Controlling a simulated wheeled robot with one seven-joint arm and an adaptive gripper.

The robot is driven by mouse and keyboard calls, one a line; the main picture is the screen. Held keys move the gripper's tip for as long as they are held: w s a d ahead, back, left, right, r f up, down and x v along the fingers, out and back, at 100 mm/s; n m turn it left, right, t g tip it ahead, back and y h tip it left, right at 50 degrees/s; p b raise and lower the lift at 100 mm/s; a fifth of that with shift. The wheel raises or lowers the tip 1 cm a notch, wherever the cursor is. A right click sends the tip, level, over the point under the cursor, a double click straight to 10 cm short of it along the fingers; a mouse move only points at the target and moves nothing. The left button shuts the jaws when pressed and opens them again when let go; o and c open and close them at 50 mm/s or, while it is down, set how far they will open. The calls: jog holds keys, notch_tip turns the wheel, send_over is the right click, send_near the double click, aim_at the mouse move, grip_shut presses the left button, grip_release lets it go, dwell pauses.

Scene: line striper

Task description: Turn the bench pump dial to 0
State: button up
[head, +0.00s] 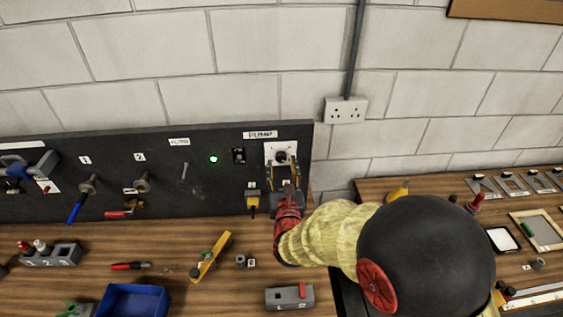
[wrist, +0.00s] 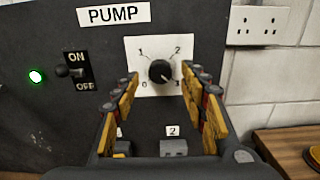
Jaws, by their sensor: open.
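The bench pump dial (wrist: 159,71) is a round black knob on a white plate (wrist: 142,50) marked 0, 1, 2 and 3, under a PUMP label (wrist: 114,15). Its pointer appears to face lower right, towards the 3. In the head view the plate (head: 271,148) is on the right end of the dark panel, with the dial partly behind my gripper. My gripper (wrist: 160,88) is open and empty, pointing at the panel. Its fingers frame the dial left and right; I see no clear contact. My gripper also shows in the head view (head: 282,170).
An ON/OFF toggle switch (wrist: 70,71) and a lit green lamp (wrist: 36,76) are left of the dial. Below it are a yellow connector (head: 253,199) and a grey block marked 2 (wrist: 173,147). A wall socket (head: 346,110) is at right. The wooden bench holds several tools and a blue tray (head: 134,291).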

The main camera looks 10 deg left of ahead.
jog(key=shift+x, duration=1.05)
jog(key=shift+c, duration=1.1)
grip_shut()
